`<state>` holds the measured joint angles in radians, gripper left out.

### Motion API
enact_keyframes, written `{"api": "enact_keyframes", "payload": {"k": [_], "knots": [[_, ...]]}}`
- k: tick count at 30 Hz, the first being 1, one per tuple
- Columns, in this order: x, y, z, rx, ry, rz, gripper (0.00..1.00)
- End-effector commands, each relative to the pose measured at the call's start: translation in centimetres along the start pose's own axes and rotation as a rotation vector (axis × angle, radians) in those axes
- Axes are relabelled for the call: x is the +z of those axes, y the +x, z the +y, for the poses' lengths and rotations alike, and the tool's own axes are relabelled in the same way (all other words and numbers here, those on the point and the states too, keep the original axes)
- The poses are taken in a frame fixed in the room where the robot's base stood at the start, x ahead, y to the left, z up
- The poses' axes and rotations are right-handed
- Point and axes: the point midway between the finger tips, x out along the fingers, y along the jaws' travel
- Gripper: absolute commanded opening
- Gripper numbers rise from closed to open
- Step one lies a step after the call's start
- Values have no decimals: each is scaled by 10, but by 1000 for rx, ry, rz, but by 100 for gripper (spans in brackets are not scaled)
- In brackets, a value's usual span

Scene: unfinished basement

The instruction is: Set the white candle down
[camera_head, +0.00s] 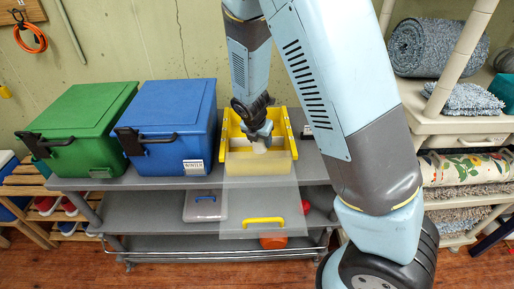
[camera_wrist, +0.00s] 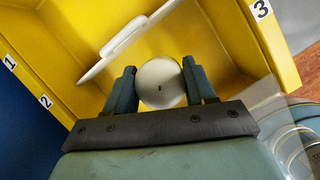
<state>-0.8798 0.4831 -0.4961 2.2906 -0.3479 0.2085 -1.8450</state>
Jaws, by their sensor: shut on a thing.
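The white candle (camera_wrist: 160,84) is round from above, with a small dark wick at its middle. My gripper (camera_wrist: 162,88) is shut on it, one finger on each side, in the wrist view. In the head view my gripper (camera_head: 260,136) points down into a yellow bin (camera_head: 283,122), and the candle (camera_head: 259,147) shows as a small pale shape below the fingers. The yellow bin (camera_wrist: 225,30) surrounds the candle in the wrist view. Whether the candle touches the bin floor cannot be told.
A thin white object (camera_wrist: 122,42) lies in the bin beside the candle. The bin stands on a grey shelf unit (camera_head: 110,183), right of a blue box (camera_head: 185,115) and a green box (camera_head: 85,115). A clear panel with a yellow handle (camera_head: 263,221) hangs in front.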

Motion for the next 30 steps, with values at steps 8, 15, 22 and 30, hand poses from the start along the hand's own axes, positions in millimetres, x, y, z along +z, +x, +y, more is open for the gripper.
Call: {"api": "enact_keyframes", "payload": {"k": [8,15,22,30], "knots": [[-4,9,8,-1,-1,0,17],[-13,34,8,-3,-1,1,17],[-14,38,8,0,2,0,17],[-15,40,8,0,1,0,61]]}}
